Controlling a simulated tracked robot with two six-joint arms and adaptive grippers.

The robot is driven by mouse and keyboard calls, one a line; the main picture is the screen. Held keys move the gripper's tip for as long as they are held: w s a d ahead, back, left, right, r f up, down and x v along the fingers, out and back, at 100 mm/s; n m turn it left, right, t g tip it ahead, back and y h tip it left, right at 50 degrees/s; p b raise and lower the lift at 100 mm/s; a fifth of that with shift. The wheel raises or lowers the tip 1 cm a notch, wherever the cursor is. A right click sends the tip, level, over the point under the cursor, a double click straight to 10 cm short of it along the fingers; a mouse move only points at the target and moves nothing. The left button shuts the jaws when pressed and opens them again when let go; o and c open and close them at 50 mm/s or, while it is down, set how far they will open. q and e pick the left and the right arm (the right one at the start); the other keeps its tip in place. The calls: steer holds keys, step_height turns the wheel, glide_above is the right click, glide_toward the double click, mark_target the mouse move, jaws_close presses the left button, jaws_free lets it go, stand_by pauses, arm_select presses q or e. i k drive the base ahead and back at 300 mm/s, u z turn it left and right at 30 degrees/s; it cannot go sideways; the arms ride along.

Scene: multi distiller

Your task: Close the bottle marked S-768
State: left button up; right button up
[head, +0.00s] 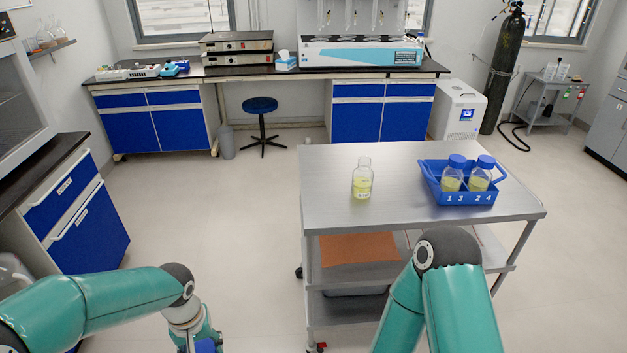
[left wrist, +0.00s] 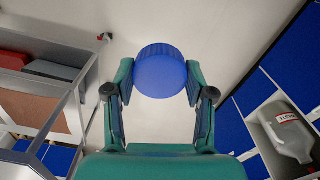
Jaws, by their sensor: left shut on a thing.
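An uncapped clear bottle (head: 362,182) with yellow liquid stands upright on the steel cart top (head: 325,205). Any mark on it is too small to read. In the left wrist view my left gripper (left wrist: 160,72) is shut on a round blue cap (left wrist: 160,76), one finger on each side. In the head view this gripper is low, at the bottom edge, left of the cart and apart from the bottle, with a bit of the blue cap (head: 206,346) showing. My right arm rises in front of the cart; its gripper is out of view.
A blue carrier (head: 466,198) marked 1 3 2 4 holds two bottles with blue caps (head: 457,160) on the cart's right side. The cart top around the open bottle is clear. A lower shelf holds an orange sheet (head: 358,248). Blue cabinets (head: 88,220) stand at left.

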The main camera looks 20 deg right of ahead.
mark_target(362, 176)
steer(key=u, duration=0.9)
steer(key=i, duration=2.8)
steer(key=u, duration=2.05)
steer(key=i, duration=0.1)
steer(key=z, duration=3.2)
steer(key=i, duration=0.2)
steer(key=z, duration=2.55)
